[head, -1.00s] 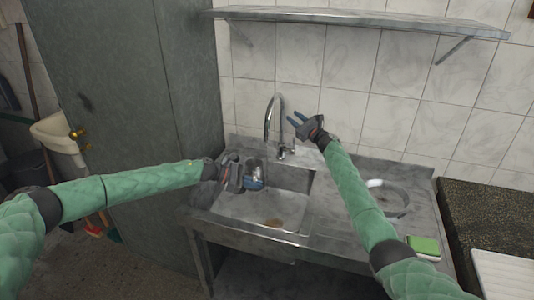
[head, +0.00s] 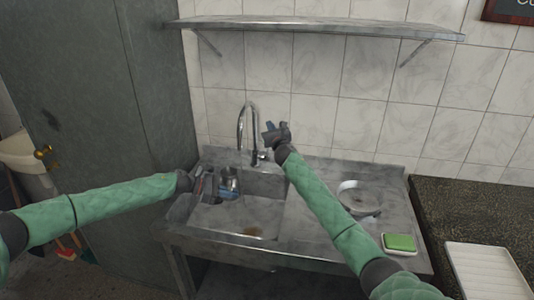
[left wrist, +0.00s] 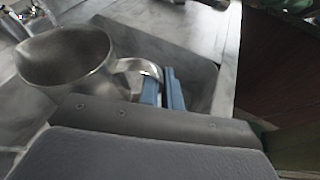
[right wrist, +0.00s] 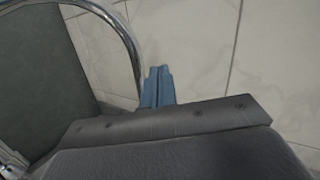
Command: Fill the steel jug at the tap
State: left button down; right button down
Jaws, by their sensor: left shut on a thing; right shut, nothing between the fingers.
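The steel jug (head: 231,178) is in the sink basin (head: 272,190), below and slightly left of the tap (head: 243,128). My left gripper (head: 212,188) is shut on the jug's handle. In the left wrist view the jug (left wrist: 62,62) has its open mouth facing up, and the blue fingers (left wrist: 165,88) are at its handle. I cannot tell whether it touches the basin floor. My right gripper (head: 270,131) is shut and empty, just right of the tap's neck. In the right wrist view the tap's curved pipe (right wrist: 133,38) passes left of the fingers (right wrist: 157,85). No water stream is visible.
A round metal dish (head: 361,198) and a green sponge (head: 400,242) lie on the drainboard at the right. A dark counter with a white ribbed tray (head: 482,272) is farther right. A steel shelf (head: 315,30) hangs above. A grey cabinet (head: 95,110) stands left.

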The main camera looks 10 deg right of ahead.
jog(key=s+a+f+m+g+h, duration=0.3)
jog(key=s+f+m+g+h, duration=0.25)
jog(key=s+f, duration=0.65)
jog(key=w+d, duration=0.1)
jog(key=w, duration=1)
jog(key=shift+d+r+n+h, duration=0.15)
jog(key=shift+d+n+h, duration=0.2)
jog(key=shift+d+n, duration=0.1)
jog(key=shift+r, duration=0.1)
